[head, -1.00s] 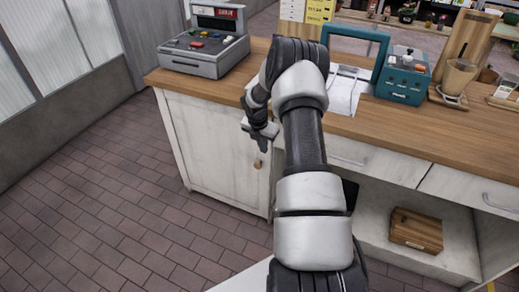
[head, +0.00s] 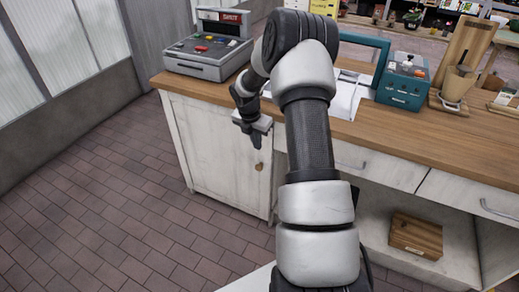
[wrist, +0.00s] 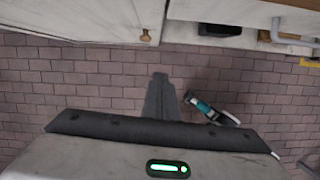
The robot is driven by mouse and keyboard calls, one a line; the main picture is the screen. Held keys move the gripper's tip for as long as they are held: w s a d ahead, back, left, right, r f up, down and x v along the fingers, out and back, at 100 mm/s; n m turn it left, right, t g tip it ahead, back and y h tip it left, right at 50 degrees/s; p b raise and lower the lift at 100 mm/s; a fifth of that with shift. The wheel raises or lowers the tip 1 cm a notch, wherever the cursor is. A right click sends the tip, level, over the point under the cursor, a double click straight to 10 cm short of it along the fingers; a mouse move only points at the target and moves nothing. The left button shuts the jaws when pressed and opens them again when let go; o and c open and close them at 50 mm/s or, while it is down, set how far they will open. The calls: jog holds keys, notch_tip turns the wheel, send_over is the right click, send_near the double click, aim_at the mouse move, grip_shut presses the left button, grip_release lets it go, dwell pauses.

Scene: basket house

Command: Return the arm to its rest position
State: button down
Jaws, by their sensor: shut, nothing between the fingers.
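My gripper (head: 256,138) hangs in front of the counter's left cabinet door, pointing down. Its fingers are shut with nothing between them. My arm reaches forward from the bottom of the head view, bends at the elbow above the counter edge and folds back to the left. In the wrist view a dark grey wedge shape stands in the middle; I cannot tell whether it is part of my gripper.
The wooden counter (head: 400,135) carries a grey register (head: 209,48) and a teal machine (head: 403,82). A wooden box (head: 415,235) sits on the lower shelf. A teal and white object (wrist: 207,107) shows over the floor. The brick floor at left is clear.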

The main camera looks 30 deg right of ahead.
jog(key=shift+v, duration=0.85)
jog(key=s+a+r+m+t+p, duration=0.15)
jog(key=s+a+r+m, duration=0.25)
jog(key=r, duration=0.6)
jog(key=s+a+r+m+p, duration=0.2)
jog(key=s+a+r+m, duration=0.15)
jog(key=r, duration=0.55)
jog(key=s+a+r+m+p, duration=0.2)
jog(key=s+a+r+m, duration=0.2)
jog(key=r, duration=0.6)
jog(key=s+a+r+m+t+p, duration=0.1)
jog(key=s+a+r+m, duration=0.2)
jog(key=s, duration=0.3)
jog(key=s+a+r+m+y+p, duration=0.1)
jog(key=s+a+r+m+p, duration=0.1)
jog(key=s, duration=0.5)
jog(key=s+a+r+m+t+y+p, duration=0.1)
jog(key=s+a+r+m+p, duration=0.1)
jog(key=s+a+r+m, duration=0.2)
jog(key=s+r+m, duration=0.1)
jog(key=s+m, duration=0.2)
jog(key=shift+a+r+m+t, duration=0.35)
jog(key=shift+a, duration=0.05)
